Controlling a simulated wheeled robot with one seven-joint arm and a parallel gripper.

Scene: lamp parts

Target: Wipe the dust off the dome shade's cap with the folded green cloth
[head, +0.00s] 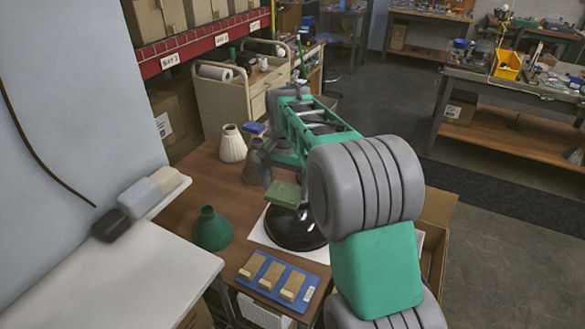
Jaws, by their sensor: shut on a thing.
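The black dome shade (295,232) sits on a white sheet (260,233) on the brown table. The folded green cloth (283,194) is a small flat block at the upper left of the dome. My gripper (286,183) is shut on the cloth; my arm hides much of the fingers. The cloth overlaps the top of the dome in the picture, and I cannot tell whether it touches it. The dome's cap and any dust on it are hidden behind the cloth and my arm.
A green cone shade (213,229) stands left of the dome. A blue tray (265,290) with wooden blocks lies in front. A cream ribbed shade (232,145) and a blue item (253,128) are at the back. A white counter (120,280) borders the left.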

